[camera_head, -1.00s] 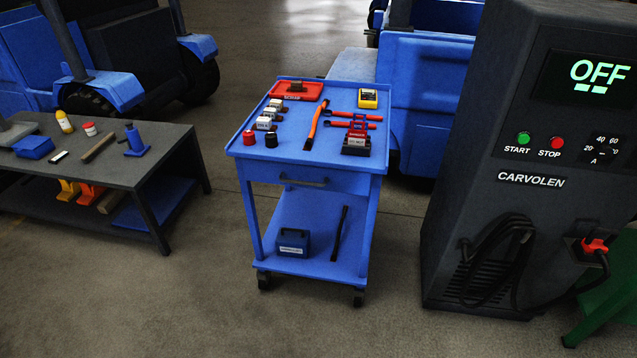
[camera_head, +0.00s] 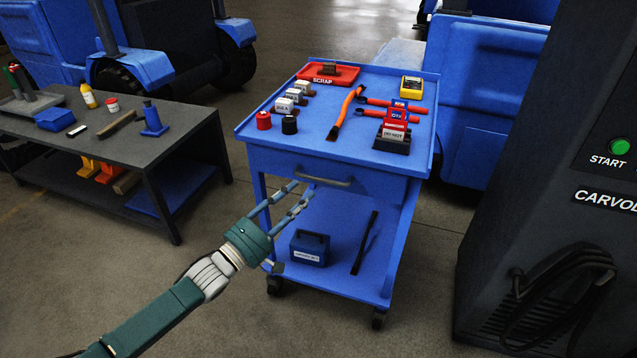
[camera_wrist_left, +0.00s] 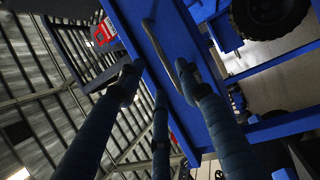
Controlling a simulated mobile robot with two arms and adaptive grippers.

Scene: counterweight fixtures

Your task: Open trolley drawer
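The blue trolley (camera_head: 258,212) stands in the middle of the head view. Its drawer (camera_head: 377,182) sits under the top tray and is shut, with a grey bar handle (camera_head: 325,178) on its front. My left gripper (camera_head: 304,188) is in front of the drawer, its open fingers pointing at the left part of the drawer front, near the handle. In the left wrist view the blue drawer front lies beyond the spread fingers, and the handle (camera_wrist_left: 186,78) shows close to the right finger. I cannot tell whether they touch. My right gripper is not in view.
The trolley top holds a red scrap tray (camera_head: 342,76), small jars, red-handled tools and a yellow meter (camera_head: 411,88). A blue box (camera_head: 309,249) is on its lower shelf. A dark bench (camera_head: 183,133) stands left and a charger cabinet (camera_head: 540,215) right.

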